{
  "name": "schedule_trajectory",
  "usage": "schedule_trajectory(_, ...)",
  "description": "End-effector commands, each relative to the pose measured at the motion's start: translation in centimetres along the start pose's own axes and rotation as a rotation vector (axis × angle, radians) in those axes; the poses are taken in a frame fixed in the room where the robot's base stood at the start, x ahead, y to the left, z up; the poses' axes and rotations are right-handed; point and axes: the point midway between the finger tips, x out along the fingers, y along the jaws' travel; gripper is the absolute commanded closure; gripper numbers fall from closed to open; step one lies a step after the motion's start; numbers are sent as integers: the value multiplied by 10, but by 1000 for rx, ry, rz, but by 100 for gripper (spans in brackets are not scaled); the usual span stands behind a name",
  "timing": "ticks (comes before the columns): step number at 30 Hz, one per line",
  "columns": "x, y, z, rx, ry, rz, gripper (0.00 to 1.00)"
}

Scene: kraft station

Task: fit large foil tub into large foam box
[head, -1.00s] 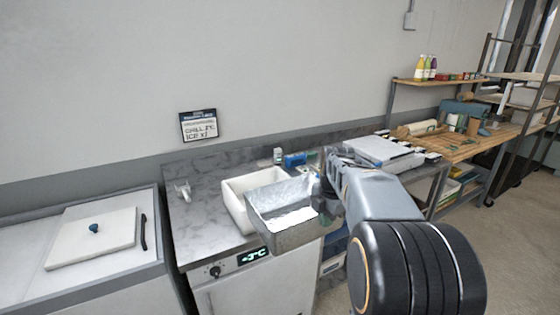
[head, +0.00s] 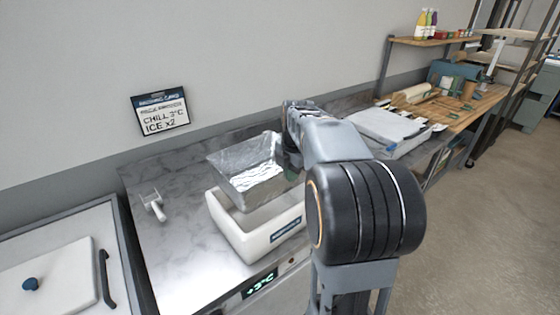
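The large foil tub (head: 245,172) is a silver, open-topped tray. It is held tilted above the large foam box, over its back part, with its inside facing the camera. The large foam box (head: 229,233) is white with a dark blue label on its front and stands open on the steel counter. My gripper (head: 284,163) is at the tub's right side and appears shut on its rim; the fingertips are mostly hidden by my arm. The tub's lower edge overlaps the box opening in the picture, and I cannot tell whether they touch.
The steel counter (head: 172,245) is clear left of the box except for a small white tool (head: 154,205). A packing card (head: 160,112) is on the wall behind. A white tray (head: 390,128) is to the right, beside a wooden bench (head: 470,115). A lidded chest stands at left.

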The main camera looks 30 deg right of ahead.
Motion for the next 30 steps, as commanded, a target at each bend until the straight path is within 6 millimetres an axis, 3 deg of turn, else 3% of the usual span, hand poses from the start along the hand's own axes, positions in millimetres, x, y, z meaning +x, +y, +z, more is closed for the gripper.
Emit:
schedule_trajectory(11, 8, -1, 0, 0, 0, 0, 100)
schedule_trajectory(30, 45, -3, -1, -3, 0, 0, 100)
